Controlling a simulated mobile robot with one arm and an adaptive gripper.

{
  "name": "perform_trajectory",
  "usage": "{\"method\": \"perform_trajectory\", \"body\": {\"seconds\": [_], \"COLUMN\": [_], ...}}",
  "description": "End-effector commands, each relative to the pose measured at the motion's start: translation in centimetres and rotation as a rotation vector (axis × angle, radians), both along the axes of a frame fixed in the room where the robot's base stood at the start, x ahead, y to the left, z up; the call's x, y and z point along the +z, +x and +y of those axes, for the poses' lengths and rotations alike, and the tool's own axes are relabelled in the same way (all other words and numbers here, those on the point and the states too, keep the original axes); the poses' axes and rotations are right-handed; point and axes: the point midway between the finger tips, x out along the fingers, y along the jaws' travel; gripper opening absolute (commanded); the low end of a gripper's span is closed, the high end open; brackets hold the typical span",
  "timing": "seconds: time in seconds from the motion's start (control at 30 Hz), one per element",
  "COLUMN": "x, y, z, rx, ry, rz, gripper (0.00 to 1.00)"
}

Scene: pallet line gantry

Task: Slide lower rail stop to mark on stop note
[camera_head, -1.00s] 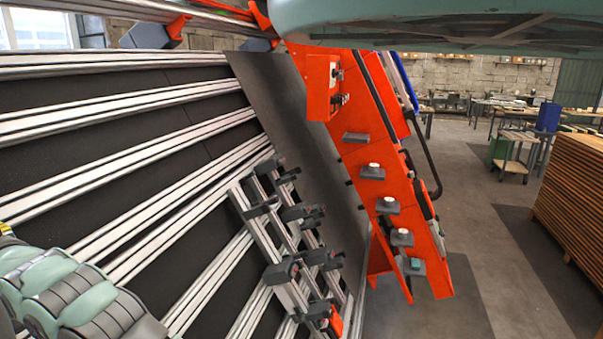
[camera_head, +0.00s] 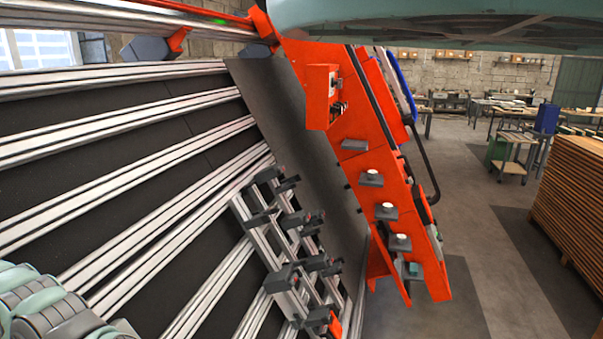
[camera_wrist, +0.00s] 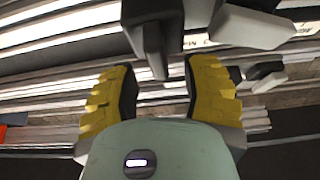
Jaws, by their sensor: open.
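In the wrist view my gripper (camera_wrist: 160,80) has two yellow-padded fingers spread apart, with nothing held between them. A dark grey block (camera_wrist: 153,18) with a narrow stem hangs just beyond the fingertips, near the gap; it may be the lower rail stop, but I cannot tell. In the head view the silver rails (camera_head: 130,140) cross the dark panel; my gripper is out of sight there.
A silver frame with several dark clamp blocks (camera_head: 285,250) stands against the rails. An orange post with small shelves (camera_head: 375,165) leans beside it. Stacked boards (camera_head: 570,200) stand at the right, with open floor between. In the wrist view grey-and-white pieces (camera_wrist: 265,75) sit right of my gripper.

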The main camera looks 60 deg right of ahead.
Motion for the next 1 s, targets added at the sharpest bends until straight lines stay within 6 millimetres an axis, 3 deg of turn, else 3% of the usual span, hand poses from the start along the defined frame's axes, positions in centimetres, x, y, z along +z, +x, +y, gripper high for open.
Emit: {"method": "perform_trajectory", "body": {"seconds": [0.23,0.57,0.6,1.0], "x": [0.1,0.0,0.0,0.0], "y": [1.3,1.5,1.5,1.5], "z": [0.6,0.6,0.6,0.6], "rx": [0.003,0.001,0.001,0.001], "ry": [0.003,0.001,0.001,0.002], "rz": [-0.001,-0.001,-0.001,0.001], "gripper": [0.46,0.46,0.51,0.10]}}
